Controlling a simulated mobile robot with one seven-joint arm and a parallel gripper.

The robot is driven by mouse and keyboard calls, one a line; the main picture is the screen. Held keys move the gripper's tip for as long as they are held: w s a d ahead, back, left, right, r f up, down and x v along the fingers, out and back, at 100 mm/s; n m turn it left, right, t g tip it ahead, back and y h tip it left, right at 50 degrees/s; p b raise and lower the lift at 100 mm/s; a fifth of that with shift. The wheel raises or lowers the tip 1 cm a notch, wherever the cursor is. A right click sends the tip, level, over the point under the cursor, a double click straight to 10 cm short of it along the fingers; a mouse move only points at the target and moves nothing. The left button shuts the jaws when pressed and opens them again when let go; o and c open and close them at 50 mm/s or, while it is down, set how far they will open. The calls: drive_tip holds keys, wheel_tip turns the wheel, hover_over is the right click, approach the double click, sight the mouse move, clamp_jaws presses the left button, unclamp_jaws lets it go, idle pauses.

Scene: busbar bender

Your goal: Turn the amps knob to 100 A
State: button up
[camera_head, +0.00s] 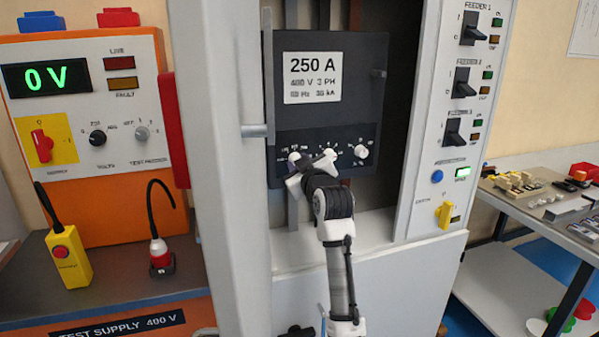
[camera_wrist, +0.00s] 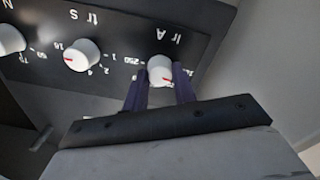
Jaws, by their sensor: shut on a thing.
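The amps knob (camera_wrist: 160,66), white with a red pointer mark and labelled "Ir A", shows at the right of the dial panel in the tilted, inverted wrist view. Its printed scale is partly hidden, with "250" readable beside it. My gripper (camera_wrist: 161,76) has its two dark fingers on either side of this knob, shut on it.
The "tr S" knob (camera_wrist: 82,55) stands beside the amps knob, with another knob (camera_wrist: 10,40) farther left. The breaker (camera_head: 330,105) sits inside a grey cabinet whose left post (camera_head: 228,200) is near my arm. Feeder switches (camera_head: 463,82) line the right panel.

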drive_tip(key=shift+f+n+b, duration=0.1)
drive_tip(key=shift+n+b, duration=0.25)
drive_tip(key=shift+n, duration=0.25)
drive_tip(key=o, duration=1)
drive_tip(key=shift+s, duration=0.15)
drive_tip(key=b+v, duration=0.3)
drive_tip(key=v, duration=1)
drive_tip(key=shift+s, duration=0.25)
drive_tip(key=shift+d, duration=0.15)
